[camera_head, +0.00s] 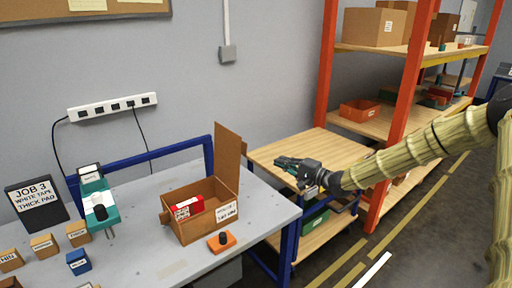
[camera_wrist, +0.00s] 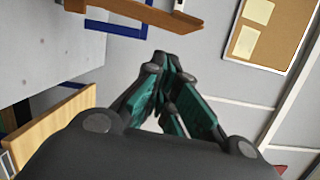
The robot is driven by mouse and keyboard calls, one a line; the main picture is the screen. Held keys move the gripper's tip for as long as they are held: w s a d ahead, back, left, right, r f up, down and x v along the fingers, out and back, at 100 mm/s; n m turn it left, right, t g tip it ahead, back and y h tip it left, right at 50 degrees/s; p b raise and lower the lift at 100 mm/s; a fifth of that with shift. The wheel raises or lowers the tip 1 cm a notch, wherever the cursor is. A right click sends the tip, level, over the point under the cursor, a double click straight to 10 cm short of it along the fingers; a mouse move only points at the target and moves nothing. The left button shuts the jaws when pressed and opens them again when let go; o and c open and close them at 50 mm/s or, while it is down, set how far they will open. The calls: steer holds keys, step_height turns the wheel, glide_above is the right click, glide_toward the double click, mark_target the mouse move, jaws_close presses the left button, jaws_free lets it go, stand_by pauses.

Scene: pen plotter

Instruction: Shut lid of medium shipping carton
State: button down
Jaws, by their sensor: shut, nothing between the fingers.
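The medium shipping carton (camera_head: 211,226) is an open brown box on the grey table, with a white label on its front. Its lid (camera_head: 228,158) stands upright at the right rear side of the box. A red box with a white label (camera_head: 187,208) sits inside the carton. My gripper (camera_head: 281,162) is shut and empty, in the air to the right of the lid and apart from it. In the wrist view my gripper (camera_wrist: 172,62) points toward a brown panel edge (camera_wrist: 150,14), which looks like the lid, at the top.
The grey table (camera_head: 160,268) holds an orange block with a black knob (camera_head: 221,242), a teal device (camera_head: 99,208), a dark sign (camera_head: 37,203) and several small blocks. A wooden-topped stand (camera_head: 300,145) lies under my gripper. Orange-post shelving (camera_head: 407,90) stands behind my arm.

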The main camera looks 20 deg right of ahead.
steer(key=w+a+r+p, duration=0.2)
steer(key=w+a+p, duration=0.3)
steer(key=w+a, duration=0.2)
steer(key=shift+w+a+r+p, duration=0.2)
steer(key=shift+a+r+p, duration=0.2)
steer(key=shift+a, duration=0.1)
stand_by(0.5)
steer(key=shift+a, duration=0.2)
